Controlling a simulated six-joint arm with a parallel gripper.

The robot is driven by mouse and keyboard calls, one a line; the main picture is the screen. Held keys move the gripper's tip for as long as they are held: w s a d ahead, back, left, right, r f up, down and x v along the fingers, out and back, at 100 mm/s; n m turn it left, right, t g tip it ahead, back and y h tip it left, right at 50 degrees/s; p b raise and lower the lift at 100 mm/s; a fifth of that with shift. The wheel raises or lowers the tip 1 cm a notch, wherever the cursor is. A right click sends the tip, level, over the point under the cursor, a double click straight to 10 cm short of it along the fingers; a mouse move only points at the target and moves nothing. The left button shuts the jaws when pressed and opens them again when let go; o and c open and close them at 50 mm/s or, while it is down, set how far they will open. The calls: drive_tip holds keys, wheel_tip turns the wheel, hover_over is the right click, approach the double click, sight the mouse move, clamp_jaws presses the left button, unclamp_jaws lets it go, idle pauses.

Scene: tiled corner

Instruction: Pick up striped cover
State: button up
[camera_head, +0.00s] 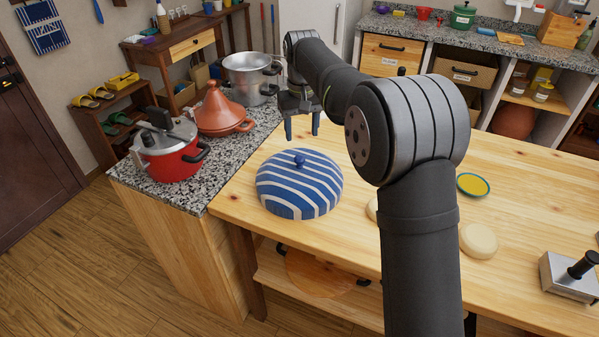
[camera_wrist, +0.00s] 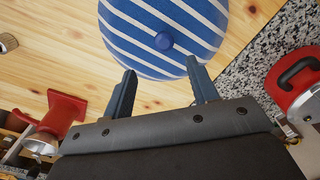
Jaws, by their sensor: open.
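The striped cover (camera_head: 299,186) is a blue and white dome with a small blue knob (camera_head: 299,159) on top. It sits upright on the wooden table (camera_head: 390,245), near its left end. My gripper (camera_head: 301,136) is above and just behind the cover, apart from it, with its blue fingers pointing down. In the wrist view the open gripper (camera_wrist: 161,88) shows two parted fingers with nothing between them. The cover (camera_wrist: 150,15) lies beyond the fingertips there, its knob (camera_wrist: 164,40) a little past the gap. The cover's far edge is cut off in that view.
A red pressure cooker (camera_head: 172,150), an orange tagine (camera_head: 216,112) and a steel pot (camera_head: 251,76) stand on the granite counter left of the cover. Pale round pieces (camera_head: 478,240) and a yellow-blue dish (camera_head: 473,185) lie to the right. The table front is clear.

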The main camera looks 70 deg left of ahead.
sight(300, 157)
wheel_tip(300, 157, down, 4)
drive_tip(key=shift+f, duration=0.15)
drive_tip(key=f, duration=0.5)
drive_tip(key=shift+s+d, duration=0.15)
drive_tip(key=shift+s, duration=0.25)
clamp_jaws()
